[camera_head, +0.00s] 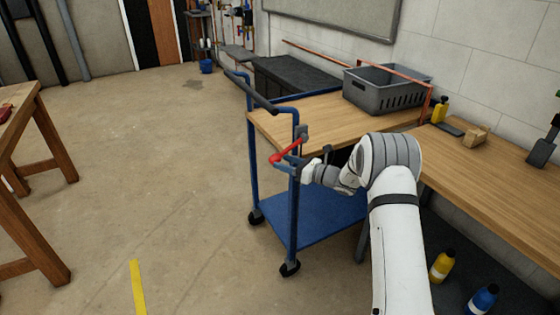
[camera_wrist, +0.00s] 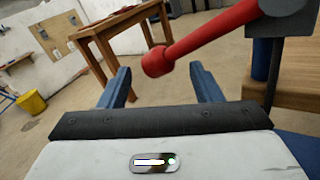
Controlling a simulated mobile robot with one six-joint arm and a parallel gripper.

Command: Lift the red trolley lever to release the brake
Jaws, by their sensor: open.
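The blue trolley (camera_head: 293,220) stands in the middle of the head view, with a dark-gripped handle at its near end. Its red lever (camera_head: 288,151) sticks out from a grey bracket on the post and slopes down to its free end. In the wrist view the red lever (camera_wrist: 210,35) comes in from the upper right. Its round end appears between my two blue fingertips, nearer the upper part of the gap. My gripper (camera_head: 291,161) is open beside the lever's free end; in the wrist view my gripper (camera_wrist: 162,78) shows nothing clamped. Contact cannot be told.
A grey crate (camera_head: 384,96) sits on the wooden top. A workbench (camera_head: 500,185) with small items runs along the right wall, with yellow (camera_head: 442,266) and blue (camera_head: 484,299) bottles below. A wooden table (camera_head: 20,125) stands left. The floor between is clear.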

